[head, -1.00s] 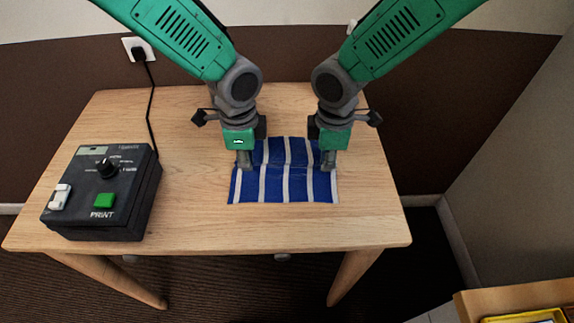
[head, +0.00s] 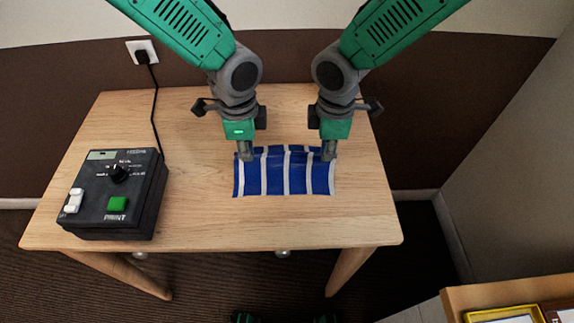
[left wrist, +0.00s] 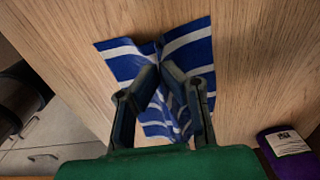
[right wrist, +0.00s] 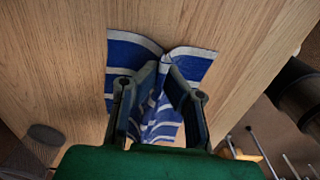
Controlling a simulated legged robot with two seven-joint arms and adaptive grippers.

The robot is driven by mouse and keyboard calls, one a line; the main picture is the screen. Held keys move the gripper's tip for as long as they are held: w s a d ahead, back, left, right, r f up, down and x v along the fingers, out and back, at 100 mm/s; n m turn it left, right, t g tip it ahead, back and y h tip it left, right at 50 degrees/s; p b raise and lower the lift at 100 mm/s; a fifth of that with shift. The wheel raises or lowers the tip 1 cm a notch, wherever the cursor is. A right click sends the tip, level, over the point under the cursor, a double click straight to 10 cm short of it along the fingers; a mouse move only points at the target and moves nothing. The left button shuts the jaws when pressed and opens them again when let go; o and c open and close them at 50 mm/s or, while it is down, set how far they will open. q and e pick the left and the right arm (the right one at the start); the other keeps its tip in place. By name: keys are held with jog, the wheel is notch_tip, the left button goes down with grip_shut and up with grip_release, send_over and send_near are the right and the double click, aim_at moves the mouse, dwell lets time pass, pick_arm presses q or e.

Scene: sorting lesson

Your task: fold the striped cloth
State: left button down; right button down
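The striped cloth (head: 284,176), blue with white stripes, lies on the wooden table (head: 195,215). Its far edge is slightly raised between my grippers. My left gripper (head: 245,154) is at its far left corner and my right gripper (head: 328,153) at its far right corner. In the left wrist view the fingers (left wrist: 160,68) pinch a bunched ridge of the cloth (left wrist: 190,47). In the right wrist view the fingers (right wrist: 163,68) pinch the cloth (right wrist: 130,52) likewise. The layers under the held edge are hard to make out.
A black box (head: 112,193) with a dial and a green PRINT button stands at the table's left. Its cord runs up to a wall socket. Bare wood surrounds the cloth. A wooden-edged surface with a yellow tray (head: 500,315) shows at bottom right.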

pick_arm(q)
jog(key=shift+r, duration=0.1)
pick_arm(e)
jog(key=shift+r, duration=0.1)
